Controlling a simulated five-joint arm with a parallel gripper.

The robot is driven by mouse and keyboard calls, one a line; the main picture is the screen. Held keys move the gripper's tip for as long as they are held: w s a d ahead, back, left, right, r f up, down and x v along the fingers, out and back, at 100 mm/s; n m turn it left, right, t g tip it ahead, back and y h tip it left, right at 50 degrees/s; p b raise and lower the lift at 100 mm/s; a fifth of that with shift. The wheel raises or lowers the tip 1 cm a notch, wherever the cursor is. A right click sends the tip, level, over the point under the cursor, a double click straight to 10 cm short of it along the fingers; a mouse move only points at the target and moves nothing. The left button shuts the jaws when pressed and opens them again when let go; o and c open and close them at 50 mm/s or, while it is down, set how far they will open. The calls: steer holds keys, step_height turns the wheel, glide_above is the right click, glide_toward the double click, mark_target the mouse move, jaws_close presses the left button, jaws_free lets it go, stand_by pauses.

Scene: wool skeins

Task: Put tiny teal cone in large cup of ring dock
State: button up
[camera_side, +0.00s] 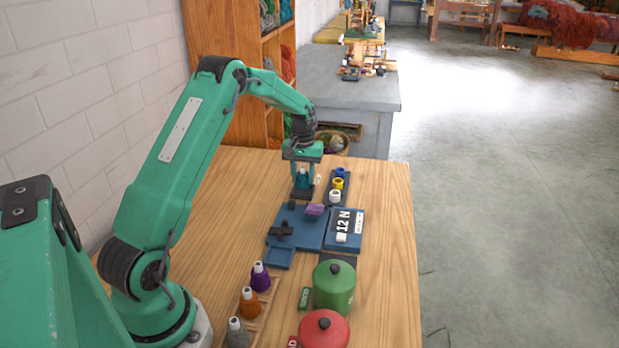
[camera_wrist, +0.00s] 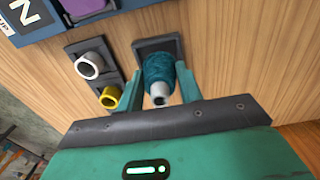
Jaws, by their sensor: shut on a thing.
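The tiny teal cone (camera_wrist: 158,72) is wound with teal yarn and has a pale tip pointing toward the wrist camera. My gripper (camera_wrist: 159,83) is shut on it, with one finger on each side. In the side view my gripper (camera_side: 302,183) holds the teal cone (camera_side: 302,174) upright over a small dark square pad (camera_side: 302,194). I cannot tell whether the cone touches the pad. The ring dock (camera_wrist: 99,75) is a dark strip beside it, with a white cup (camera_wrist: 88,66) and a smaller-looking yellow cup (camera_wrist: 109,97). A blue cup (camera_side: 342,171) shows at its far end in the side view.
A blue board (camera_side: 300,228) with a purple piece (camera_side: 314,210) and a blue block marked "12 N" (camera_side: 345,240) lie nearer. Purple, orange and grey cones (camera_side: 249,301) stand in front. Green (camera_side: 334,285) and red (camera_side: 324,331) pots stand at right.

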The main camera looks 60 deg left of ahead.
steer(key=shift+f, duration=0.9)
stand_by(1.5)
steer(key=o, duration=1.4)
steer(key=shift+o, duration=0.2)
steer(key=shift+r, duration=0.2)
steer(key=shift+r, duration=3.55)
steer(key=shift+d+r, duration=0.1)
